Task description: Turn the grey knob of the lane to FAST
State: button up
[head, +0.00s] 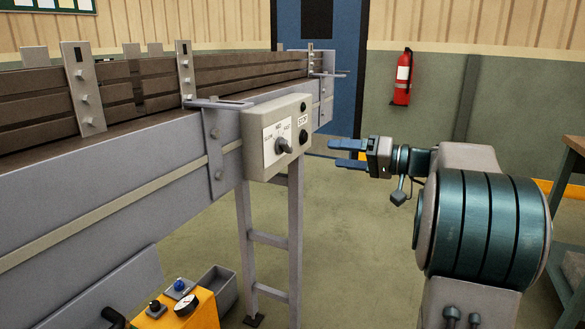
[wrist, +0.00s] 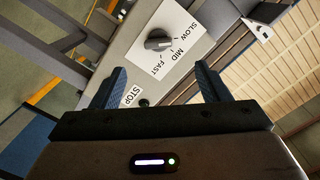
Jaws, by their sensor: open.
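The grey knob (head: 284,146) sits on the front of a pale control box (head: 262,170) fixed to the lane's side. A white label (head: 270,139) behind it reads SLOW, MID and FAST. In the wrist view the knob (wrist: 158,41) is a short grey bar lying roughly across the picture; I cannot tell for sure which mark it points to. My gripper (head: 340,153) is open and empty, to the right of the box and apart from it. In the wrist view the knob is beyond my blue fingertips (wrist: 162,76), roughly centred between them.
A STOP label (wrist: 132,96) with a dark button (wrist: 144,102) is on the same box, near one finger. The lane (head: 110,180) runs along the left with a metal leg frame (head: 294,230) below. Floor right of the legs is free.

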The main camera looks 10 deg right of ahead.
aim_at(285, 146)
jog(key=w+x, duration=0.1)
jog(key=x, duration=1.2)
jog(key=shift+d+r+t+b, duration=0.25)
jog(key=shift+r+t+b, duration=0.1)
jog(key=shift+b, duration=0.1)
jog(key=shift+c, duration=0.3)
jog(key=c, duration=0.9)
